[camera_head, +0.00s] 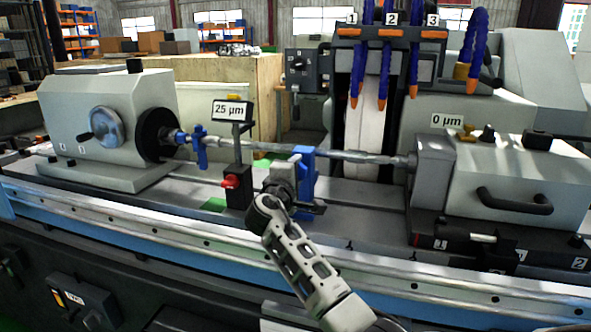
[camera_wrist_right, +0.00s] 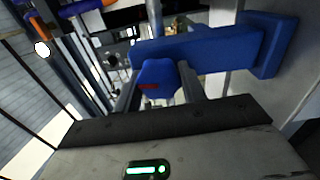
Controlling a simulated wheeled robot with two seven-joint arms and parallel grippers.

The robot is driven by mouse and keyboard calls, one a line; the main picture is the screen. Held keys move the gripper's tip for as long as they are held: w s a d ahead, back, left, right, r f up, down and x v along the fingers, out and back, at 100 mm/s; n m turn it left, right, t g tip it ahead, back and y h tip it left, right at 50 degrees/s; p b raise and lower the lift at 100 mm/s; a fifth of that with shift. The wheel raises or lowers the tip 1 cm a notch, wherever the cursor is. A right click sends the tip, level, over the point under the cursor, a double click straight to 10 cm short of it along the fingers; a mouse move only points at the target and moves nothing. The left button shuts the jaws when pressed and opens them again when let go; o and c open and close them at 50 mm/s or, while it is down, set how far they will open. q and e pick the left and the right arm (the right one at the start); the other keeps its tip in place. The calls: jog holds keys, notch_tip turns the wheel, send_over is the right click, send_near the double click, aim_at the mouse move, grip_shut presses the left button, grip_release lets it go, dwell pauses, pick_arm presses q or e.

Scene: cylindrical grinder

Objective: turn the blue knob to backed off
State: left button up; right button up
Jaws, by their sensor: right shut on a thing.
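The blue knob (camera_wrist_right: 157,78), with a red mark on its face, sits below a blue arm of the steady rest (camera_wrist_right: 215,45) in the right wrist view. My right gripper (camera_wrist_right: 160,92) is shut on it, one finger at each side. In the head view the blue steady rest (camera_head: 306,165) stands at the middle of the bar, and my right gripper (camera_head: 290,180) reaches it from the front. The knob is hidden there behind the gripper. My left gripper is not in view.
A long workpiece bar (camera_head: 345,156) runs between the headstock (camera_head: 130,95) and the tailstock (camera_head: 515,170). A gauge with a "25 µm" sign (camera_head: 233,111) and a red button (camera_head: 230,182) stands left of my gripper. Blue nozzles (camera_head: 384,80) hang near the grinding wheel.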

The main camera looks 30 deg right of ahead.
jog(key=shift+f+n, duration=0.1)
jog(key=shift+n, duration=0.6)
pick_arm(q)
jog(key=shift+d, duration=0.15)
pick_arm(e)
jog(key=shift+n, duration=0.3)
jog(key=o, duration=1)
jog(key=b+v, duration=0.2)
jog(key=v, duration=1.3)
jog(key=shift+b, duration=0.35)
jog(key=shift+s+a, duration=0.35)
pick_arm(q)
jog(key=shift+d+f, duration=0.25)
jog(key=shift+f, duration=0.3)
